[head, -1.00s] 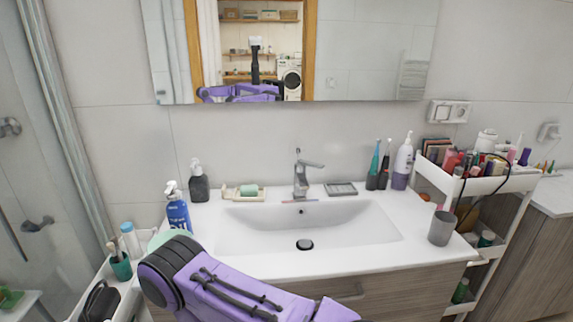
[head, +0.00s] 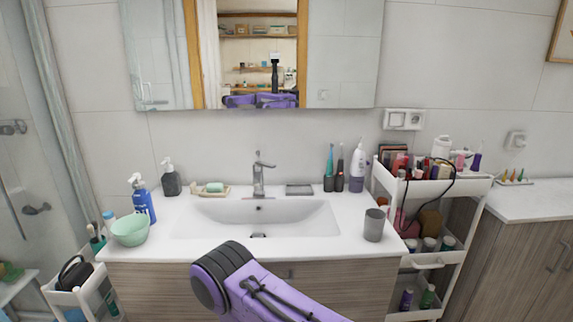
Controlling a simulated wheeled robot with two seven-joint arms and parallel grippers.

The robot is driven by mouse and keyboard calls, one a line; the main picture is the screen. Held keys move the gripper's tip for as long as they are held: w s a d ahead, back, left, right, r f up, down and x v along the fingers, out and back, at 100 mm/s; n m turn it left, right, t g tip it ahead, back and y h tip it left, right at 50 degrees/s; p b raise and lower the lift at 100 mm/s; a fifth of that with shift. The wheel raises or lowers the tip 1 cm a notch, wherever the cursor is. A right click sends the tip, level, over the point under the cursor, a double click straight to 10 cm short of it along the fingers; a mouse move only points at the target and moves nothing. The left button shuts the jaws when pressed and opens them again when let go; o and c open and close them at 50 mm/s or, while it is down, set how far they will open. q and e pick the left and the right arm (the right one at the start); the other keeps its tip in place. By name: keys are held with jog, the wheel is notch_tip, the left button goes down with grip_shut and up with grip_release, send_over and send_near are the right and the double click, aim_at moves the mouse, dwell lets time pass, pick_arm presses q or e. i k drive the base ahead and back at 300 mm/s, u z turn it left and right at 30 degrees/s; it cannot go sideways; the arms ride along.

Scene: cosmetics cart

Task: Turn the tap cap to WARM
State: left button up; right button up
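The silver tap (head: 258,176) stands upright at the back middle of the white sink (head: 255,217). Its lever handle on top points to the right. Any WARM marking is too small to make out. One of my purple arms (head: 265,285) shows at the bottom middle, in front of the counter and well short of the tap. Neither gripper's fingers show in the head view.
A green bowl (head: 130,230), blue pump bottle (head: 142,199), dark dispenser (head: 171,178) and soap dish (head: 211,190) stand left of the basin. A grey cup (head: 374,225) and white bottle (head: 357,167) stand right. A loaded white cart (head: 432,188) is beside the counter.

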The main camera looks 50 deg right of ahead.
aim_at(255, 168)
jog(key=z, duration=2.05)
